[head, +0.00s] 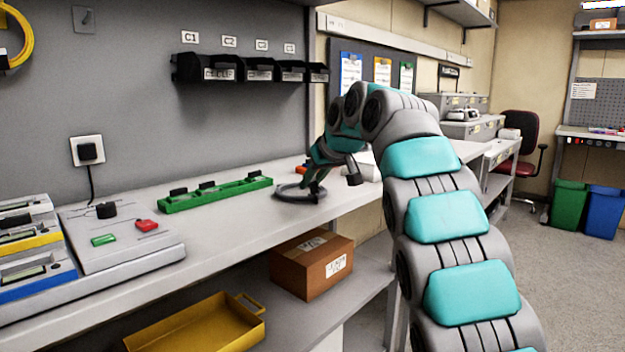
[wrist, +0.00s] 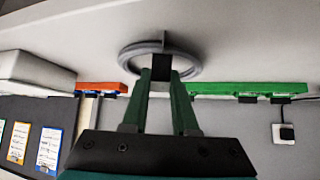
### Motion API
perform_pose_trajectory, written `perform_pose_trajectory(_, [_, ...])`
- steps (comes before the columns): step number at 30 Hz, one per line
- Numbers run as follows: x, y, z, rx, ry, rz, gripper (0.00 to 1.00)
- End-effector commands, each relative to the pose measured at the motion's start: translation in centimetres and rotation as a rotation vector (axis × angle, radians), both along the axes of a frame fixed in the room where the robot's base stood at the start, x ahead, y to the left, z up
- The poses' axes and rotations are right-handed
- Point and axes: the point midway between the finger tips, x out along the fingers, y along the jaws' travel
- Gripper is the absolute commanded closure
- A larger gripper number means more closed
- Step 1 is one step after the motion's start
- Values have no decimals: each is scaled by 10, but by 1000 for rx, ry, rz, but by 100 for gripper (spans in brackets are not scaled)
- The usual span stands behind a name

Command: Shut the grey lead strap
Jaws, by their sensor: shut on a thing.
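The grey lead (head: 288,193) lies as a coil on the bench top, and it also shows as a ring in the wrist view (wrist: 190,70). My gripper (head: 314,187) reaches down to the right side of the coil. In the wrist view my gripper (wrist: 161,78) has its two green fingers closed on a dark strap piece (wrist: 161,66) at the ring's near edge. Whether the strap is open or fastened cannot be told.
A green rail (head: 215,194) with black clips lies left of the coil. An orange-red block (wrist: 100,87) and a pale box (wrist: 35,70) are close by. A grey device with green and red buttons (head: 115,235) stands further left. Black bins (head: 250,70) hang above.

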Motion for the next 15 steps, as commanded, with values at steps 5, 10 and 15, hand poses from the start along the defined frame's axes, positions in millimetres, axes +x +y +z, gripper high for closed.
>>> perform_pose_trajectory(5, [0, 0, 0, -12, 15, 1, 100])
perform_pose_trajectory(10, [1, 1, 0, -17, 23, 1, 100])
perform_pose_trajectory(15, [1, 0, -1, -19, 26, 1, 100])
